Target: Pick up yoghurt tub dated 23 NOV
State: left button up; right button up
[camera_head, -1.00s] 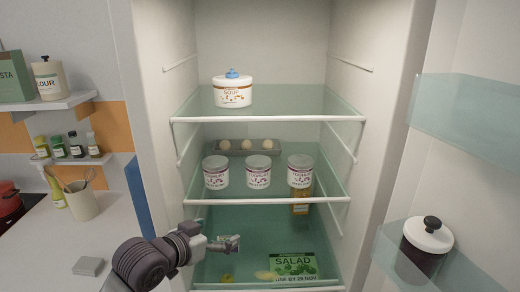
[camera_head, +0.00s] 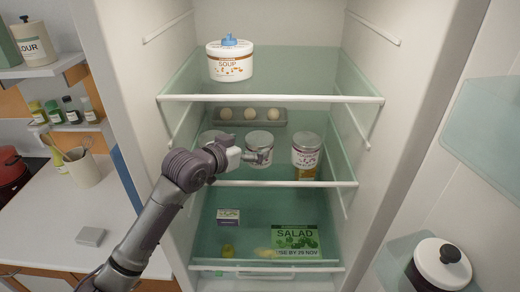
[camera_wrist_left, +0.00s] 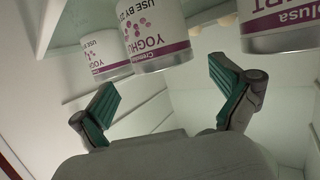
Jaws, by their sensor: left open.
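Three white yoghurt tubs with grey lids and dark red print stand in a row on the middle fridge shelf (camera_head: 320,184): the left tub (camera_head: 209,138), the middle tub (camera_head: 262,139) and the right tub (camera_head: 306,152). My left gripper (camera_head: 252,157) is open and empty in front of the middle tub; my arm partly hides the left tub. In the left wrist view, the tubs show upside down; one tub (camera_wrist_left: 153,38) lies ahead, between the directions of the two spread fingers (camera_wrist_left: 168,92), and apart from them.
An egg tray (camera_head: 236,125) lies behind the tubs. A soup pot (camera_head: 229,62) stands on the upper shelf. A salad pack (camera_head: 296,240) and a small labelled box (camera_head: 228,217) are on the lower level. A lidded jar (camera_head: 440,265) stands in the door at right.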

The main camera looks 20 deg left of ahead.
aim_at(259, 138)
pick_arm(q)
jog(key=shift+x, duration=1)
jog(key=x, duration=0.3)
jog(key=shift+w+a, duration=0.1)
jog(key=shift+w, duration=0.1)
jog(key=shift+w+f, duration=0.3)
jog(key=shift+w, duration=0.15)
jog(key=shift+s+r, duration=0.15)
jog(key=shift+s, duration=0.1)
jog(key=c, duration=0.7)
jog(key=shift+w, duration=0.1)
jog(key=c, duration=0.6)
